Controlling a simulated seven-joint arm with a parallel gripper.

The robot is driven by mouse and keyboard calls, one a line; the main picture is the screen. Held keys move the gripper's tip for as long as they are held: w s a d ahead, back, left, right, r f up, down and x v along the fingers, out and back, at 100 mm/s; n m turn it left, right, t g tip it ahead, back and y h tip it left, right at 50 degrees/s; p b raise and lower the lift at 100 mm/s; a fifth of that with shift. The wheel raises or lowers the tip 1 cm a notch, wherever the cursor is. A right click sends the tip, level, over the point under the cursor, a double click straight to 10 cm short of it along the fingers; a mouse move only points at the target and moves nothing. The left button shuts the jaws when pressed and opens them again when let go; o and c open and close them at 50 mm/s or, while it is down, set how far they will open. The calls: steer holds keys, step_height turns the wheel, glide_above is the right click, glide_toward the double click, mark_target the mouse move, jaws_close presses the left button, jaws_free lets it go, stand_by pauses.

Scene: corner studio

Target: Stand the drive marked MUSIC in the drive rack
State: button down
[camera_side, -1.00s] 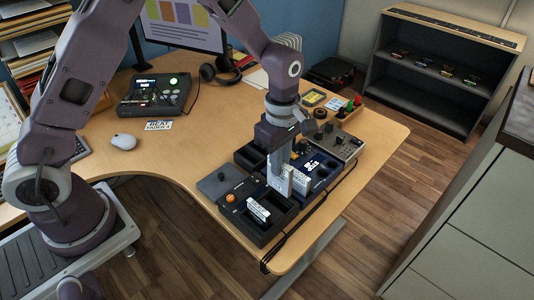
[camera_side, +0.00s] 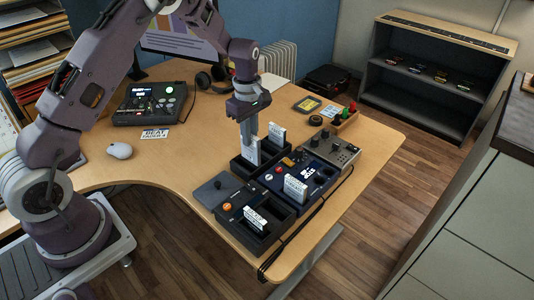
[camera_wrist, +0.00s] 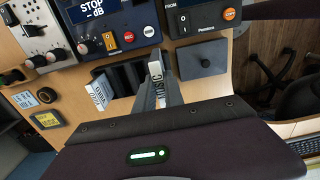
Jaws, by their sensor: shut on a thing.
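My gripper (camera_side: 250,137) is shut on a white drive (camera_side: 253,155) at the left end of the black drive rack (camera_side: 240,173).
A blue device (camera_side: 315,167) with a white labelled block (camera_side: 295,189) stands in front of the rack. A black device with another white block (camera_side: 256,219) is nearer. A grey knobbed box (camera_side: 337,148) sits to the right.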

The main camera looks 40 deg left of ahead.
mark_target(244, 149)
steer(key=a, duration=0.3)
steer(key=shift+w+a+f, duration=0.15)
steer(key=shift+w+f, duration=0.1)
steer(key=shift+f, duration=0.05)
steer(key=shift+a+f, duration=0.1)
steer(key=shift+f, duration=2.7)
steer(key=shift+f, duration=0.65)
steer(key=c, duration=1.4)
jaws_free()
steer(key=shift+o, duration=0.2)
steer(key=shift+r, duration=3)
